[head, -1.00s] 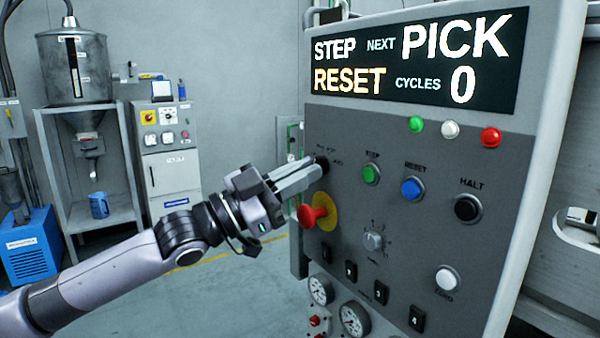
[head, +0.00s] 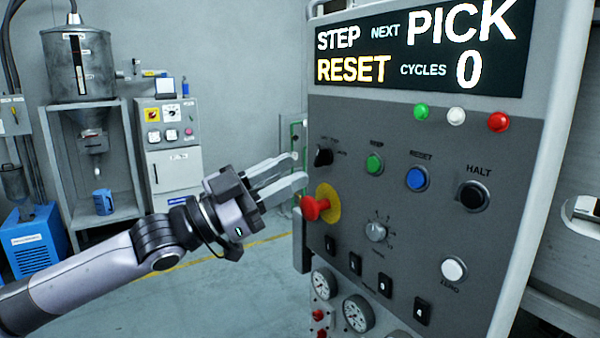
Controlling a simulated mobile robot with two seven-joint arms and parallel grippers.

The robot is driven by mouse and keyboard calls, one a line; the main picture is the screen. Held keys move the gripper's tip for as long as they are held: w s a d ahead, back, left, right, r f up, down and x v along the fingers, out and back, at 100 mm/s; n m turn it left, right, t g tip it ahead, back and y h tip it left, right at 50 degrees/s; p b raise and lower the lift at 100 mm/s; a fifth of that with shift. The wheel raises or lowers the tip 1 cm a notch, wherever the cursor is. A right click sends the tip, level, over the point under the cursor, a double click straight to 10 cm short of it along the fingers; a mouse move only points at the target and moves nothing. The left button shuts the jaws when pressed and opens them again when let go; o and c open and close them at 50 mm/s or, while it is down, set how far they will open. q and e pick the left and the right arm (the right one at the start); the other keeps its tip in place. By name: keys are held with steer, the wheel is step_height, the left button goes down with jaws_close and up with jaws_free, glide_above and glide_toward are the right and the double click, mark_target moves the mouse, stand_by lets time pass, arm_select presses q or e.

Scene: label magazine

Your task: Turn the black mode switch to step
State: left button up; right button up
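The black mode switch (head: 323,156) is a small dark knob at the upper left of the grey control panel (head: 400,215). The small lettering around it is too blurred to read surely. The display (head: 415,55) above reads STEP, NEXT PICK, RESET, CYCLES 0. My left gripper (head: 299,168) is open and empty, with its two fingers apart, just left of the switch and clear of it. The switch is in plain view. My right gripper is not in view.
A red mushroom button (head: 314,208) on a yellow disc sticks out just below the switch. Green (head: 375,163), blue (head: 417,179) and black HALT (head: 473,195) buttons lie to the right. Open floor lies left of the panel.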

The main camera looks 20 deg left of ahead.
arm_select(q)
steer(key=shift+b+v, duration=0.4)
steer(key=shift+v, duration=1.15)
steer(key=s+d+f+n+y, duration=0.1)
steer(key=d+f+n+y, duration=0.2)
steer(key=f, duration=1.1)
steer(key=s+d+f+n+y, duration=0.1)
steer(key=f+n+y, duration=0.3)
steer(key=f, duration=0.9)
steer(key=s+a+f+n+g+y, duration=0.1)
steer(key=s+f+n+g+y, duration=0.1)
steer(key=s+f, duration=0.7)
steer(key=s+a+f+n+g+y, duration=0.2)
steer(key=s+f+y, duration=0.3)
steer(key=s+f, duration=0.4)
step_height(320, 180, down, 6)
steer(key=shift+r+n+g, duration=0.1)
steer(key=shift+n+g, duration=0.3)
